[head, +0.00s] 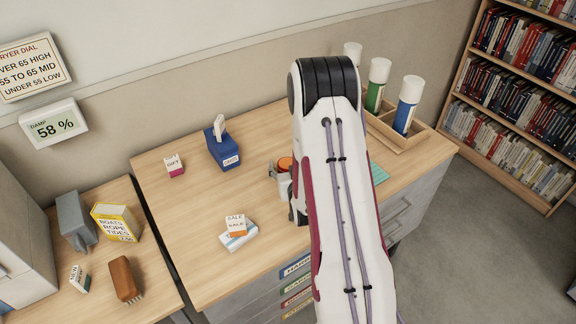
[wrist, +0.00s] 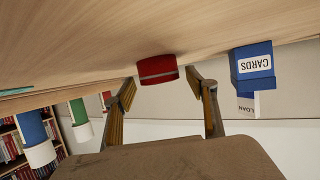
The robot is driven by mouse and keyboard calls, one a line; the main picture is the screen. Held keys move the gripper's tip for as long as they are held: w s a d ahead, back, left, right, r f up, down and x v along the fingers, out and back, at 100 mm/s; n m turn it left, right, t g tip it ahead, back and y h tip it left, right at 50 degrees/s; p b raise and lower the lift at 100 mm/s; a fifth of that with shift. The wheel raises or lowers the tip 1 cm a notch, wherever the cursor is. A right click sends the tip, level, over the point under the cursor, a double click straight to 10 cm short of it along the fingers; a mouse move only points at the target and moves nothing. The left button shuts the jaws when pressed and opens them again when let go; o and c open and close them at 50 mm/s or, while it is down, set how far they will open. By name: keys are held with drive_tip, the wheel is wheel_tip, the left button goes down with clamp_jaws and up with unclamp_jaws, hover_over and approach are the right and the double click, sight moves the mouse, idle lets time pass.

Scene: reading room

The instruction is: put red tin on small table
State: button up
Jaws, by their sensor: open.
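The red tin (wrist: 157,68) stands on the wooden desk (wrist: 100,50) in the wrist view, which looks tilted, nearly upside down. My gripper (wrist: 161,79) is open, its two fingers apart with the tin showing between and beyond their tips. I cannot tell whether either finger touches it. In the head view my arm covers most of the gripper, and I cannot make out the red tin. An orange-topped part shows beside the arm there. A separate wooden surface (head: 150,265) stands left of the desk; I cannot tell whether it is the small table.
A blue card box (head: 223,150) and a small gift box (head: 174,166) stand at the back of the desk. A wooden caddy (head: 398,139) holds spray cans at right. The left surface carries a yellow box (head: 116,222) and a brush (head: 125,279).

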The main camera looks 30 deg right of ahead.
drive_tip(key=shift+s+r, duration=0.1)
drive_tip(key=shift+r, duration=0.05)
drive_tip(key=shift+v, duration=3.65)
drive_tip(key=shift+a, duration=0.1)
drive_tip(key=shift+w+a+r, duration=0.2)
drive_tip(key=shift+r, duration=0.25)
drive_tip(key=s+a+r+n+g+y, duration=0.2)
drive_tip(key=s+a+r+g+y, duration=0.15)
drive_tip(key=a+r, duration=0.95)
drive_tip(key=s+a+r+n+g, duration=0.1)
drive_tip(key=s+a+r, duration=0.2)
drive_tip(key=s, duration=0.5)
drive_tip(key=s+a+r+g+y, duration=0.1)
drive_tip(key=s+a+r, duration=0.2)
drive_tip(key=s, duration=0.4)
drive_tip(key=s+a+r+n+g, duration=0.1)
drive_tip(key=s+a+r, duration=0.2)
drive_tip(key=s, duration=0.5)
drive_tip(key=shift+s+r+n+y, duration=0.3)
drive_tip(key=shift+r+y, duration=0.05)
drive_tip(key=shift+r, duration=0.3)
